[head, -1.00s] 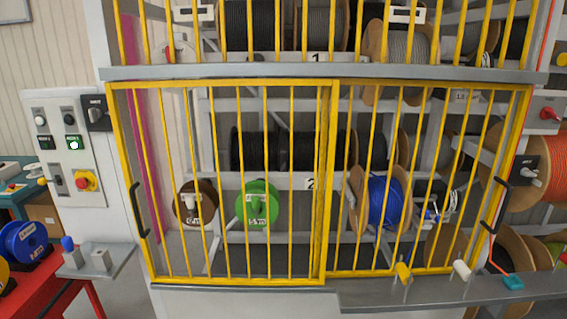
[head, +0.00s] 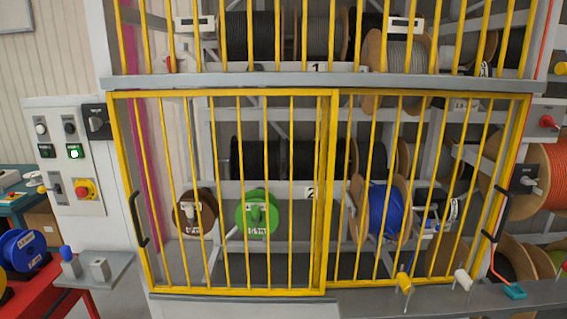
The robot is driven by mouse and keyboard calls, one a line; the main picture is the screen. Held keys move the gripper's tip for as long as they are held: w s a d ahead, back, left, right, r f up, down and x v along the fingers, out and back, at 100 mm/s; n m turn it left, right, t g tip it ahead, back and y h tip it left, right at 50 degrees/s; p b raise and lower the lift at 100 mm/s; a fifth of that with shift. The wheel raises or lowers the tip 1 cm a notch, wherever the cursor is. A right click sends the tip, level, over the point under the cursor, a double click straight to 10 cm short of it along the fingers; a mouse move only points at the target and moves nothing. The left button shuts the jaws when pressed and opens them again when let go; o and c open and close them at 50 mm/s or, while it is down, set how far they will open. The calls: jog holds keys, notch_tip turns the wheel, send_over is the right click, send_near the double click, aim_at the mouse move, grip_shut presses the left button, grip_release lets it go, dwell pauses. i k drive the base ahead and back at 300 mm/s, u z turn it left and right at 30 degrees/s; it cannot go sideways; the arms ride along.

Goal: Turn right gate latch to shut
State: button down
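The right gate (head: 432,190) is a yellow barred frame beside the left gate (head: 218,200); the two meet at a middle post and both look closed. What looks like the right gate latch (head: 524,179) is a dark box with a grey knob on the post just right of the right gate. Its knob points roughly sideways to the right; I cannot tell whether it is locked. A black pull handle (head: 496,214) sits on the right gate's right edge. A similar dark latch box (head: 97,121) is at the left gate's upper left. My gripper is not in view.
Cable reels, one blue (head: 383,210) and one green (head: 257,213), stand behind the bars. A grey ledge (head: 440,298) with small pegs runs below the right gate. A red switch (head: 547,122) is above the right latch. A control panel (head: 70,160) is at left.

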aim_at(526, 180)
jog(key=z, duration=4.15)
jog(key=i, duration=0.1)
jog(key=u, duration=2.9)
